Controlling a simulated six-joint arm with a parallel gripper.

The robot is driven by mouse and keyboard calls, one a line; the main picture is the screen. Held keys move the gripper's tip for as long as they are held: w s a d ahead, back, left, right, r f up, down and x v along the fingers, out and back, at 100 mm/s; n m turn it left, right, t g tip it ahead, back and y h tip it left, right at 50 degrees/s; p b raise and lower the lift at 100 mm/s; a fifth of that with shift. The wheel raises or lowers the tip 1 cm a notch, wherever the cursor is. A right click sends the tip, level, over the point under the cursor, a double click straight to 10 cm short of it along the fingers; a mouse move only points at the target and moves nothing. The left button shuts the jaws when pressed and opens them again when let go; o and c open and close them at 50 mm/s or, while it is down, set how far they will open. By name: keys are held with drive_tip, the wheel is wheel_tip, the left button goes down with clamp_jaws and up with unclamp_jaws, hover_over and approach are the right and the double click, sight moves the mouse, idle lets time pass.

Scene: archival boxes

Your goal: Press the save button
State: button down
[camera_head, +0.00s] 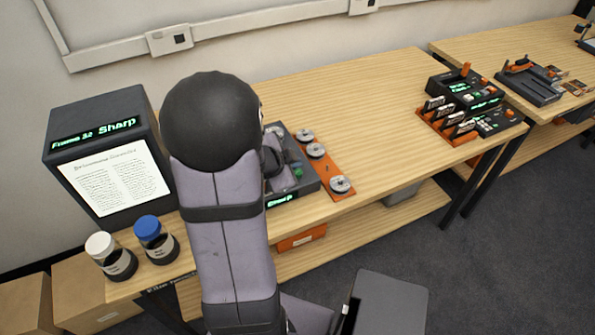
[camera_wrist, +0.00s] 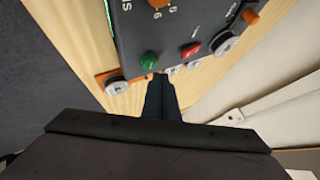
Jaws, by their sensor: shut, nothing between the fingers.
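A dark control console (camera_head: 308,178) stands on the wooden table, partly hidden behind my arm in the head view. In the wrist view its panel (camera_wrist: 127,35) carries a green button (camera_wrist: 149,61), a red button (camera_wrist: 190,50) and orange knobs (camera_wrist: 158,3). I cannot read a save label on either button. My gripper (camera_wrist: 161,77) is shut and empty. Its tips are close beside the green button in the wrist view, with the red button to their upper right. I cannot tell whether the tips touch the panel.
A reader box (camera_head: 105,165) with a lit page and the words "Frame 12 Sharp" stands left. A white-capped jar (camera_head: 118,262) and blue-capped jar (camera_head: 157,245) stand before it. An orange strip (camera_head: 327,172) with silver reels lies right of the console.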

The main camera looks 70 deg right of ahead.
drive_tip(key=shift+f, duration=0.25)
drive_tip(key=shift+f+b, duration=0.2)
drive_tip(key=shift+b, duration=0.1)
drive_tip(key=shift+f+b, duration=0.35)
drive_tip(key=shift+f, duration=0.1)
idle(0.8)
drive_tip(key=shift+r, duration=0.15)
idle(0.3)
drive_tip(key=shift+r+p, duration=0.75)
drive_tip(key=shift+p, duration=0.25)
wheel_tip(320, 180, up, 5)
drive_tip(key=p, duration=0.5)
idle(2.2)
